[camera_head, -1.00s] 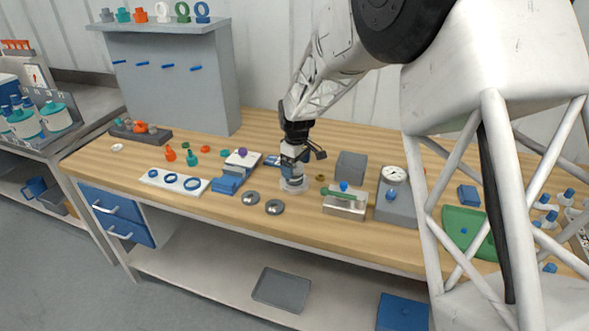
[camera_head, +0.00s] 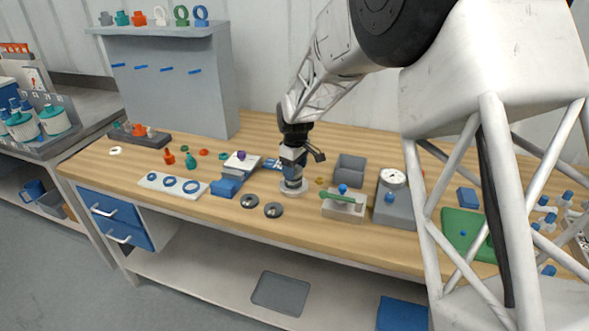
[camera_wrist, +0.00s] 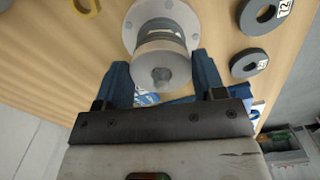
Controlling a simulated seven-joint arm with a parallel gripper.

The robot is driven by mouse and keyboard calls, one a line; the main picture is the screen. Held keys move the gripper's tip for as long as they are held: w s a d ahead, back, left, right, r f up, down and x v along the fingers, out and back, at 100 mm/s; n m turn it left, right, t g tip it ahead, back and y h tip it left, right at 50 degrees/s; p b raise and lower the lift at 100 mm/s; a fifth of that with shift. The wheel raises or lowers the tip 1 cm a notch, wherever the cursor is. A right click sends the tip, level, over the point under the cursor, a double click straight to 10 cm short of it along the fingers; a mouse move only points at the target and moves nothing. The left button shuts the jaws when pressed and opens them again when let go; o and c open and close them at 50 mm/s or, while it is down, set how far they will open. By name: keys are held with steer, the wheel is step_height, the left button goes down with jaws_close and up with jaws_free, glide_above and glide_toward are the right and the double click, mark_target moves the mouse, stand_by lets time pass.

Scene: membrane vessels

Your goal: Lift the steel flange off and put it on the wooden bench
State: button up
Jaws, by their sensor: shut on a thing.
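The steel flange (camera_wrist: 130,32) shows in the wrist view as a pale grey disc with bolt holes around its rim, joined to a grey cylindrical body with a small knob. In the head view its disc (camera_head: 293,187) is at the middle of the wooden bench (camera_head: 105,160), below my gripper (camera_head: 293,162). My gripper (camera_wrist: 163,72) has its blue fingers on both sides of the cylindrical body and is shut on it. The underside of the disc is hidden, and I cannot tell whether it touches what lies below.
Two dark grey rings (camera_head: 250,201) (camera_head: 273,210) lie close by at the front. A blue block (camera_head: 225,187) and a white plate with blue rings (camera_head: 173,184) are left. A grey bin (camera_head: 350,170), a block with a green bar (camera_head: 343,207) and a gauge box (camera_head: 393,200) are right.

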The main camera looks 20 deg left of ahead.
steer(key=shift+r, duration=1.45)
steer(key=s+d+r, duration=0.2)
steer(key=s+d, duration=0.6)
steer(key=s, duration=0.5)
steer(key=shift+s+d, duration=0.15)
steer(key=shift+s, duration=0.2)
steer(key=shift+r, duration=0.1)
steer(key=shift+r, duration=1.35)
steer(key=a+f, duration=0.9)
steer(key=shift+w+a+f, duration=0.1)
steer(key=shift+w, duration=0.1)
